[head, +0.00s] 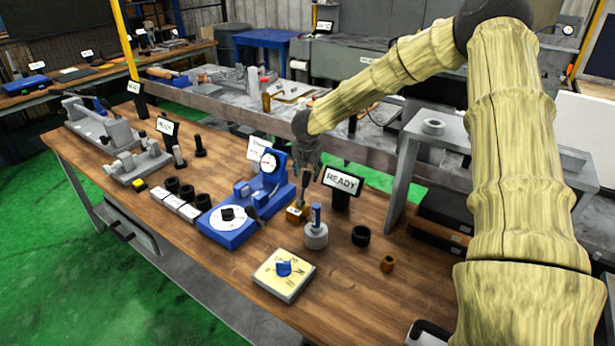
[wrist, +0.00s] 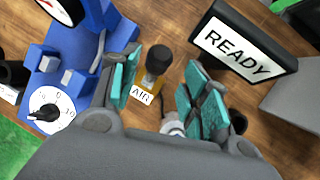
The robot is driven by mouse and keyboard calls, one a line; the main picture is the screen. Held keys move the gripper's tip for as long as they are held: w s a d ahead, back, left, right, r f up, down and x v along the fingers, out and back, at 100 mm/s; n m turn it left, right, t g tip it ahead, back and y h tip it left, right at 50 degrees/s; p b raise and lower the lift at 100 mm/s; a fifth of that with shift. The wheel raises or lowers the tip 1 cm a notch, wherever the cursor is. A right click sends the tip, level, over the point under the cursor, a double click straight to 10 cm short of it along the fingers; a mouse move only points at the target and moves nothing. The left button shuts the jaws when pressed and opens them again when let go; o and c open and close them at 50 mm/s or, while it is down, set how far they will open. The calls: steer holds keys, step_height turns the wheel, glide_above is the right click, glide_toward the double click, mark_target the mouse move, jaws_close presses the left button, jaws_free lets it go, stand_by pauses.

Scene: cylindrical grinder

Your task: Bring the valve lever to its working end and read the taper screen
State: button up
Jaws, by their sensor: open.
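The air valve is a brass block (head: 296,214) on the wooden bench, with an upright lever. In the wrist view its lever has a dark knob (wrist: 158,58), and a white AIR label (wrist: 141,96) sits at its foot. My gripper (head: 308,168) points down above the valve. In the wrist view its teal-padded fingers stand apart on either side of the lever, with gaps visible. Contact is not visible. A black screen (head: 342,181) reading READY stands just behind the valve and shows large in the wrist view (wrist: 238,52). I cannot tell whether it is the taper screen.
A blue gauge stand (head: 232,228) with dials is left of the valve. A grey cylinder with a blue handle (head: 316,234), a black ring (head: 361,236) and a cream dial box (head: 284,275) stand close by. A grey frame (head: 440,128) rises at right. More READY screens (head: 167,129) stand farther left.

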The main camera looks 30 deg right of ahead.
mark_target(306, 175)
steer(key=p+x, duration=0.1)
steer(key=x, duration=0.2)
steer(key=shift+w+a+f, duration=0.15)
steer(key=shift+w, duration=0.05)
steer(key=shift+x, duration=0.95)
steer(key=shift+s, duration=0.1)
jaws_close()
